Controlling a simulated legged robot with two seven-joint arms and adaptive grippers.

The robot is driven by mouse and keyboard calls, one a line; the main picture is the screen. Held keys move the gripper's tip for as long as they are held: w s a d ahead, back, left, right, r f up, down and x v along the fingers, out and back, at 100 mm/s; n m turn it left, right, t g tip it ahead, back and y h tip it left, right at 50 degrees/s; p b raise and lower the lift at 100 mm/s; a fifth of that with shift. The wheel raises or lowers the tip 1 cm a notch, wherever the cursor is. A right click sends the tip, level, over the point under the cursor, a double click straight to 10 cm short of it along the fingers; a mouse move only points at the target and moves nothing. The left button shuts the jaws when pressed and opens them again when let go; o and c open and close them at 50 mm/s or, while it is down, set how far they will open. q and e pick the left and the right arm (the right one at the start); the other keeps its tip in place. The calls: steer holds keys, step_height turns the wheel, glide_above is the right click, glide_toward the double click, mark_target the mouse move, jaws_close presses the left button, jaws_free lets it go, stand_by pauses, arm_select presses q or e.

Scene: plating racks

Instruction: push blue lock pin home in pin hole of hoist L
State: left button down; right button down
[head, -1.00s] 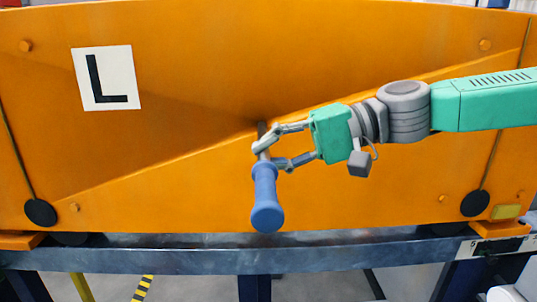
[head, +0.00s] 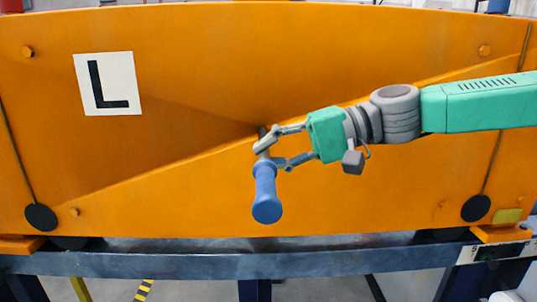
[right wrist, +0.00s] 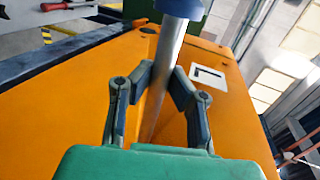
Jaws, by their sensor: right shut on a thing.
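The blue lock pin (head: 266,195) has a blue handle and a grey metal shaft. My right gripper (head: 271,154) is shut on the shaft just above the handle in the head view. The pin points at the orange face of hoist L (head: 180,190), handle end toward me. The shaft's far end meets a dark spot on the face; I cannot tell how deep it sits in the pin hole, which is hidden. In the right wrist view the shaft (right wrist: 166,62) runs between the fingers, with the blue handle (right wrist: 182,7) at the top. My left gripper is not in view.
A white plate with a black L (head: 107,84) is on the hoist's upper left. A grey-blue steel rail (head: 180,265) runs under the hoist. Dark round discs (head: 41,217) sit near its lower corners. The space in front of the face is clear around the pin.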

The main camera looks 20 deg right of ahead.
steer(key=shift+w+d+r+p, duration=0.15)
steer(key=shift+w+d, duration=0.2)
steer(key=shift+w, duration=0.9)
steer(key=shift+w+d+f+p, duration=0.15)
steer(key=shift+w+d, duration=0.25)
steer(key=shift+w, duration=0.9)
steer(key=shift+w+d+r+p, duration=0.2)
steer(key=shift+w+d, duration=0.15)
steer(key=shift+w, duration=0.9)
steer(key=c, duration=1.5)
jaws_free()
steer(key=shift+f, duration=0.15)
steer(key=v, duration=1.2)
steer(key=shift+d, duration=0.1)
